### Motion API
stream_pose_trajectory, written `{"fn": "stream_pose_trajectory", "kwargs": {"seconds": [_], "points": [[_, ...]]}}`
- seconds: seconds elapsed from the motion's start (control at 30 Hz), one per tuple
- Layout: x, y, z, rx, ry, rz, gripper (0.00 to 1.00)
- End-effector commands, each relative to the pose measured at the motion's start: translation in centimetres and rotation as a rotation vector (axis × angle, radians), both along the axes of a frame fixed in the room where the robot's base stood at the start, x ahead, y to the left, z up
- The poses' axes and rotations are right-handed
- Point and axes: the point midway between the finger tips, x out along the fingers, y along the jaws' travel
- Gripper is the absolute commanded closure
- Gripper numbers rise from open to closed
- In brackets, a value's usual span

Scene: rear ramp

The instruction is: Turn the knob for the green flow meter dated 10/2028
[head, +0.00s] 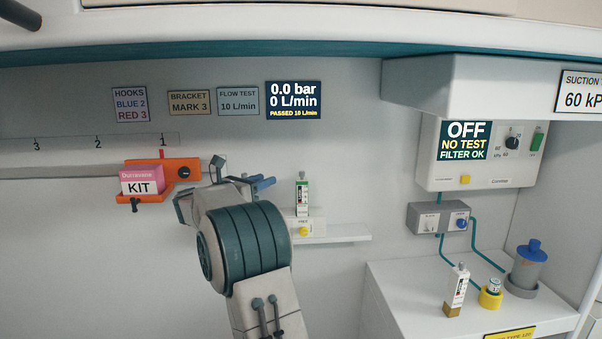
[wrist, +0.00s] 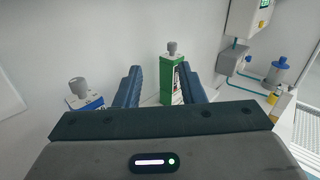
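A green flow meter (head: 302,198) with a grey knob (head: 302,175) on top stands upright on a small wall shelf, right of my gripper in the head view. In the wrist view the green flow meter (wrist: 172,82) and its grey knob (wrist: 171,48) show between and beyond the fingers, nearer the right one. Its date is too small to read. My gripper (wrist: 160,67) is open and empty, with blue fingers apart; in the head view my gripper (head: 240,176) is partly turned away. A blue meter (wrist: 88,102) with a grey knob stands left of the fingers in the wrist view.
A wall display (head: 293,100) reads 0.0 bar, 0 L/min, PASSED 10 L/min. An orange bracket (head: 185,171) with a pink KIT box (head: 141,179) is at left. The shelf (head: 345,236) is bare at its right. A suction unit (head: 475,155) and a counter (head: 405,290) are at right.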

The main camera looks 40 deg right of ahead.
Motion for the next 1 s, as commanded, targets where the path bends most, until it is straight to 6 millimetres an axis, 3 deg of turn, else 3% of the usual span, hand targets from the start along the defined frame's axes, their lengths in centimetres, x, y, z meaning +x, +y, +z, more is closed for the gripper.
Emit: {"fn": "stream_pose_trajectory", "kwargs": {"seconds": [0.27,0.7,1.0], "points": [[-0.8,-2.1,-0.8,0.030,-0.074,-0.094,0.64],[0.2,-10.9,-0.6,0.029,-0.070,-0.092,0.64],[0.6,-14.1,-0.8,0.028,-0.071,-0.088,0.64]]}}
